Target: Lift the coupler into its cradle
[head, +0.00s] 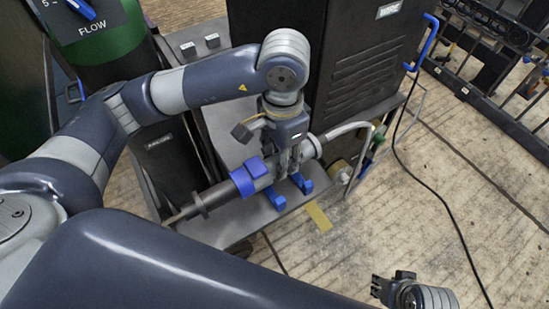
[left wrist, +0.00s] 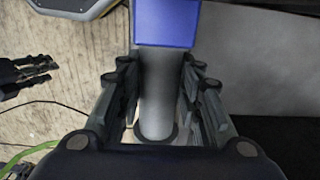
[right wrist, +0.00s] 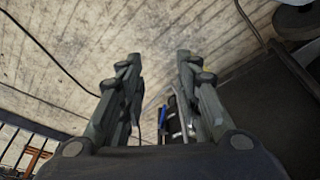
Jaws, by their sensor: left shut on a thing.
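The coupler is a grey cylinder with a blue collar (head: 250,176), lying roughly level above a grey shelf (head: 225,222). My left gripper (head: 287,168) is shut around its grey body. In the left wrist view the coupler (left wrist: 158,85) runs between the left fingers (left wrist: 157,110), its blue collar beyond them. The cradle's blue prongs (head: 302,183) show just below the coupler at the shelf edge; whether they touch it is unclear, and the rest is hidden. My right gripper (head: 380,288) is empty, low over the floor; its fingers (right wrist: 158,85) stand apart in the right wrist view.
A black vented cabinet (head: 365,65) stands behind. A green cylinder (head: 105,40) labelled FLOW is at upper left. A black cable (head: 440,185) crosses the plank floor. A black railing (head: 500,75) stands at upper right.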

